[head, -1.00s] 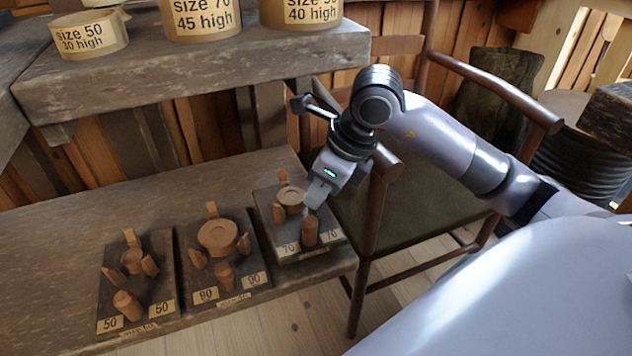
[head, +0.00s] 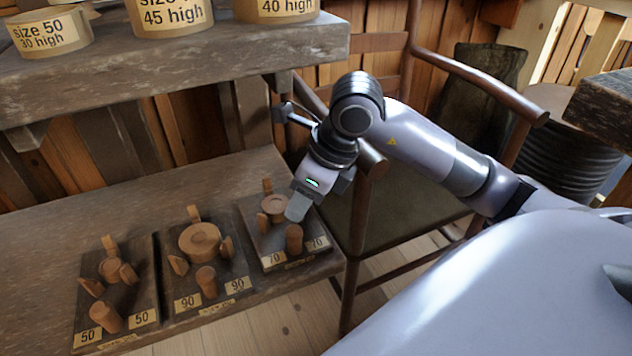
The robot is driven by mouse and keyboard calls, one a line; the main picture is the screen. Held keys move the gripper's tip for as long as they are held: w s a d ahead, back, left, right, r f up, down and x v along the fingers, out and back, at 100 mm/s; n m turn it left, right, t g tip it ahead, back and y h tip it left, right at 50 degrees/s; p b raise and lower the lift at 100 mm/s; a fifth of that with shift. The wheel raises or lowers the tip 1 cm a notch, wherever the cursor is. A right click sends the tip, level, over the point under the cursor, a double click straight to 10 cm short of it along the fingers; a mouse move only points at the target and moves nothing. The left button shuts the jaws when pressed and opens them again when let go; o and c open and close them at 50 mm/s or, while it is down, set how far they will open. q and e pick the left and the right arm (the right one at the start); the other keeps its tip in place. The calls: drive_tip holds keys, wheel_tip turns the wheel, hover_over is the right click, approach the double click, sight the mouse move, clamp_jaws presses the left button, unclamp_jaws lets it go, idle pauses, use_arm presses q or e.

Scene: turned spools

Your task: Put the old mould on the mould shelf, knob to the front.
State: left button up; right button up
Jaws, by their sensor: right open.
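Three dark mould boards stand side by side on the lower wooden shelf (head: 45,262), labelled 50 (head: 141,287), 90 (head: 228,272) and 70 (head: 256,242). Each has round wooden pieces, small upright blocks and a knob at its front edge. The knob (head: 294,240) of the 70 mould points to the front. My right gripper (head: 297,208) hangs over the right side of the 70 mould, just behind its knob. It is open with nothing seen in it, and it hides part of that board. I cannot tell which mould is the old one. My left gripper is out of view.
An upper shelf (head: 170,70) overhangs the back, with labelled round boxes (head: 48,32) on it. A wooden chair (head: 395,225) stands close against the lower shelf's right end, behind my right arm. The lower shelf is bare left of the moulds.

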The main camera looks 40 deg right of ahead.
drive_tip(key=shift+r, duration=0.35)
drive_tip(key=p+v, duration=0.2)
drive_tip(key=v, duration=0.1)
use_arm(q)
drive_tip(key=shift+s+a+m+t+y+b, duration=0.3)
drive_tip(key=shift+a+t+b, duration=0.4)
drive_tip(key=shift+b, duration=1.2)
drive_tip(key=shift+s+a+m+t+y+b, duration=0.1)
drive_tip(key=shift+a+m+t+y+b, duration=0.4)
drive_tip(key=shift+b, duration=1.35)
use_arm(e)
drive_tip(key=s+d, duration=0.6)
drive_tip(key=s, duration=0.4)
drive_tip(key=shift+f, duration=0.3)
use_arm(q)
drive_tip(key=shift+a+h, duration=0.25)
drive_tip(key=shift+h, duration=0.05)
use_arm(e)
drive_tip(key=shift+s+d, duration=0.1)
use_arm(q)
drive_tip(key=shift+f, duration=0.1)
